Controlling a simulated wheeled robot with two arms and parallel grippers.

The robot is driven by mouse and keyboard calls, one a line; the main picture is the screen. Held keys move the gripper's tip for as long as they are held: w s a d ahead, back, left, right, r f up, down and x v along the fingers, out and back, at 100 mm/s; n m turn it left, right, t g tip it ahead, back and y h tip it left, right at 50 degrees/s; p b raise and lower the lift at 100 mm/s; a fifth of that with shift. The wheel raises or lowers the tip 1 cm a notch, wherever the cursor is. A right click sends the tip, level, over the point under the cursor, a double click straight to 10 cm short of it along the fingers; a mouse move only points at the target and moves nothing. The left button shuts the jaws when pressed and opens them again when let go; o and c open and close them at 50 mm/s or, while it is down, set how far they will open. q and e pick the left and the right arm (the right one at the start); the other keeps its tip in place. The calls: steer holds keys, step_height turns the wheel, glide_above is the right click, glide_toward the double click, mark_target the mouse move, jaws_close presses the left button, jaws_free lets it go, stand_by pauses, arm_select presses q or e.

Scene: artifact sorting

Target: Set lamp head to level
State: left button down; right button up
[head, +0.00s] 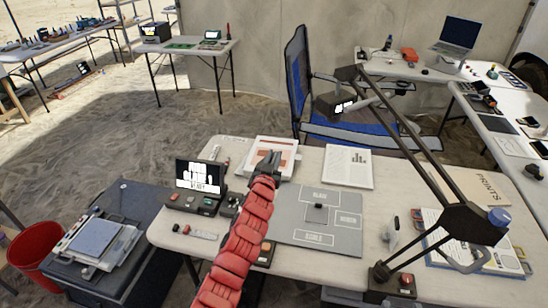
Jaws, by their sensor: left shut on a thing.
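The desk lamp stands on the right of the near table, its base (392,282) at the front edge. Its black arm (410,140) rises from a large elbow joint (474,222) toward the upper left. The dark lamp head (333,105) hangs at the arm's far end, in front of the blue chair; I cannot tell its exact tilt. My left gripper (268,160), on a red-sleeved arm, is over the white and orange tray, left of and below the lamp head in the picture and apart from it. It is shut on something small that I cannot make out. My right gripper is not in view.
The near table holds a small screen (199,177), a grey labelled mat (318,238), a white and orange tray (286,148) and a chart sheet (348,166). A blue folding chair (298,72) stands behind. A dark cart (125,205) and red bucket (36,245) stand left.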

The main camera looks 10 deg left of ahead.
arm_select(q)
steer(key=shift+a+n, duration=0.1)
steer(key=shift+n, duration=0.2)
stand_by(0.6)
steer(key=shift+a+r+n, duration=0.3)
steer(key=shift+a+n, duration=0.45)
steer(key=shift+n, duration=0.25)
steer(key=shift+a+r+n+b, duration=0.1)
steer(key=shift+a+n+b, duration=0.45)
steer(key=shift+n+b, duration=0.15)
steer(key=shift+a+r+n+b, duration=0.25)
steer(key=shift+a+n+b, duration=0.8)
steer(key=shift+n, duration=0.45)
steer(key=c, duration=0.9)
jaws_free()
